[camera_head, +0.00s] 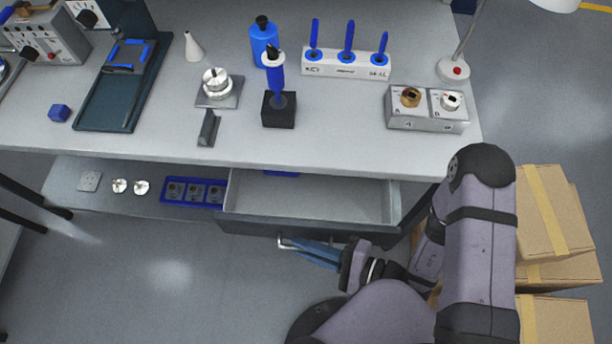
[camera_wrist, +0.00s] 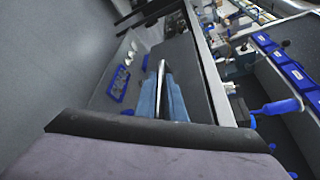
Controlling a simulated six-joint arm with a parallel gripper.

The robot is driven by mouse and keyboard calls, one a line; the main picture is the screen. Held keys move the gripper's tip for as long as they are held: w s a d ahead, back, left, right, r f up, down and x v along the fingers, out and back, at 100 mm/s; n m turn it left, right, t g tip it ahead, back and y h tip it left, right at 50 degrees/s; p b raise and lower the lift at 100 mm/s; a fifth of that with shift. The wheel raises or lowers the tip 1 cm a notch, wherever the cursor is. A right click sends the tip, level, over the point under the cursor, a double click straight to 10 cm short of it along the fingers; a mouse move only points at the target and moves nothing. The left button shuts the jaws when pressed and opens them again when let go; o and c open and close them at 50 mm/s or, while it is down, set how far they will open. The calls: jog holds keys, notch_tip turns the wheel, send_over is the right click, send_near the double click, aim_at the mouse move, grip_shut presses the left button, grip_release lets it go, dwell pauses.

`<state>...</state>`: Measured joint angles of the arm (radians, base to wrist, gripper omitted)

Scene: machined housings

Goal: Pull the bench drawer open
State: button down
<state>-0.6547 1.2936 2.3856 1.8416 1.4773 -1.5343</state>
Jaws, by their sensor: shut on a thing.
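The bench drawer (camera_head: 310,198) stands partly pulled out beneath the bench top, and its pale inside shows. A blue item lies at its back left, mostly hidden under the bench edge. The drawer's metal bar handle (camera_head: 284,243) is on its dark front. My gripper (camera_head: 296,249) has blue fingers and is shut on the handle, below the drawer front. In the wrist view the blue fingers of my gripper (camera_wrist: 163,88) close around the bar handle (camera_wrist: 162,72). The far part of the handle is hidden by my fingers and arm.
The bench top (camera_head: 340,152) holds a black block with a blue tool, a metal part on a plate, and a grey switch box (camera_head: 428,108). A lower shelf with a blue tray (camera_head: 194,191) lies left of the drawer. Cardboard boxes (camera_head: 550,215) stand right of my arm.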

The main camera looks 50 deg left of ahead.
jog(key=c, duration=2.1)
grip_release()
jog(key=shift+w+d, duration=0.1)
jog(key=shift+w, duration=0.05)
jog(key=shift+p+v, duration=0.75)
jog(key=shift+v, duration=2.75)
